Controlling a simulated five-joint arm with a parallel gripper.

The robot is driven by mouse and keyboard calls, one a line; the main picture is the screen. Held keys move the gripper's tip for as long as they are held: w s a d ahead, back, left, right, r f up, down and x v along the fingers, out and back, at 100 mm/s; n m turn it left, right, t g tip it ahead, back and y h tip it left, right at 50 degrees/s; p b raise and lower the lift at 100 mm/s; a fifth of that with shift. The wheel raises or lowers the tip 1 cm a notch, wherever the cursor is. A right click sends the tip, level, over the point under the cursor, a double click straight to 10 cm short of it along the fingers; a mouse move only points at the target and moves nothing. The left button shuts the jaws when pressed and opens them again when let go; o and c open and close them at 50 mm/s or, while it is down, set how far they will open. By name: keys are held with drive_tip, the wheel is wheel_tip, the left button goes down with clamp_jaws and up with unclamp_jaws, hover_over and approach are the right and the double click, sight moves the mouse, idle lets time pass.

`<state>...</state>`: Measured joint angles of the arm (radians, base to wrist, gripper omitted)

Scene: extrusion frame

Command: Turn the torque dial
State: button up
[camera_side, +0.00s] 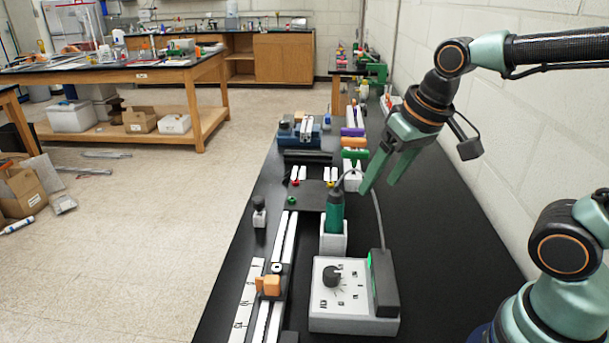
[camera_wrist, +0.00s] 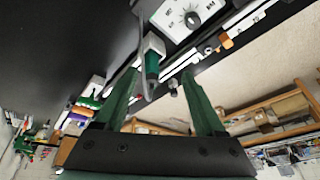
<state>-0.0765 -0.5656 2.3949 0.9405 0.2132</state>
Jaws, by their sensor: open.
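The torque dial (camera_side: 332,276) is a black knob on the top of a white control box (camera_side: 343,320), at the lower middle of the side view. Markings ring the knob. In the wrist view the dial (camera_wrist: 192,19) shows at the top, right of centre. My gripper (camera_side: 377,188) is open and empty, above the bench and farther back than the box, apart from the dial. Its two green fingers also show in the wrist view (camera_wrist: 160,84). A green screwdriver (camera_side: 335,211) stands upright in a white holder (camera_side: 333,238) behind the box, below and left of my gripper.
A dark module with a green light (camera_side: 381,283) stands on the box's right side, with a cable rising from it. A rail with an orange block (camera_side: 269,285) runs along the left. Coloured parts fill the bench's far end. The black bench (camera_side: 440,235) is clear at right.

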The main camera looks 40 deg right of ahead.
sight(332, 271)
drive_tip(key=w+a+f+m+g, duration=0.35)
drive_tip(key=a+f+m, duration=0.2)
drive_tip(key=a, duration=0.25)
drive_tip(key=shift+n+g, duration=0.35)
drive_tip(key=f, duration=0.8)
drive_tip(key=s+f, duration=0.1)
drive_tip(key=f, duration=0.3)
drive_tip(key=shift+f, duration=0.25)
clamp_jaws()
